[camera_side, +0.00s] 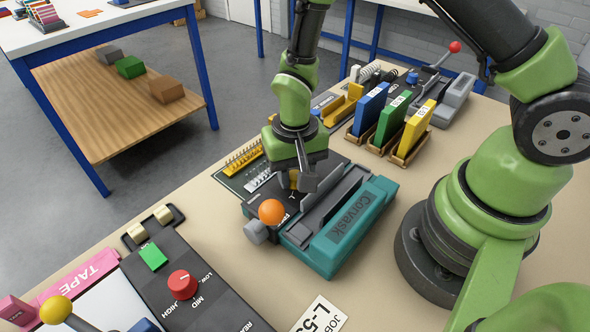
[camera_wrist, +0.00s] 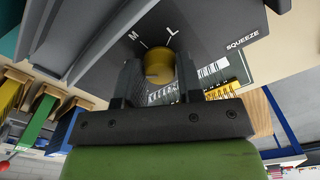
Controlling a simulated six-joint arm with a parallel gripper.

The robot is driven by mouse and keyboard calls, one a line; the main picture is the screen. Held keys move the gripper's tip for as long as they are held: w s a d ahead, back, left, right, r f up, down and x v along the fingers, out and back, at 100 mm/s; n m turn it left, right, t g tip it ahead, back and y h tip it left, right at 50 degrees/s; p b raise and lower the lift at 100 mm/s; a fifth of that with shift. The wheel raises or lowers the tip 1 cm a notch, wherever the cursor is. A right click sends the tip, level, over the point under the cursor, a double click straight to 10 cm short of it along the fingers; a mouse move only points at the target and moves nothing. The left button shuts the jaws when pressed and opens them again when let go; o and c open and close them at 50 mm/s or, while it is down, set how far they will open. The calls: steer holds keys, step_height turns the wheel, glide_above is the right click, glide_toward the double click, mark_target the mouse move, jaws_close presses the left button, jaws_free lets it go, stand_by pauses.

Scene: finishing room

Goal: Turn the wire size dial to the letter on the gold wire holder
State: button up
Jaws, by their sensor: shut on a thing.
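The wire size dial (camera_wrist: 160,68) is a round yellow knob on the dark top of a teal binding machine (camera_side: 350,232). The letters M (camera_wrist: 135,37) and L (camera_wrist: 172,32) stand by it in the wrist view. My gripper (camera_wrist: 158,78) is shut on the dial, a finger on each side. In the side view, my gripper (camera_side: 297,182) mostly covers the dial. I cannot tell which letter the dial points to. A gold, comb-like wire piece (camera_side: 243,158) lies on the dark mat left of my gripper; I cannot read a letter on it.
An orange-ball lever (camera_side: 271,212) stands close in front of my gripper. A white wire strip (camera_side: 258,180) lies beside the gold one. Blue, green and yellow upright books (camera_side: 417,127) stand behind. A control panel with a red knob (camera_side: 182,284) and a job card (camera_side: 320,316) are in front.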

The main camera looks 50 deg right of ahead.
mark_target(295, 174)
steer(key=m, duration=1)
steer(key=shift+m, duration=0.4)
stand_by(0.4)
steer(key=o, duration=0.9)
step_height(295, 174, up, 10)
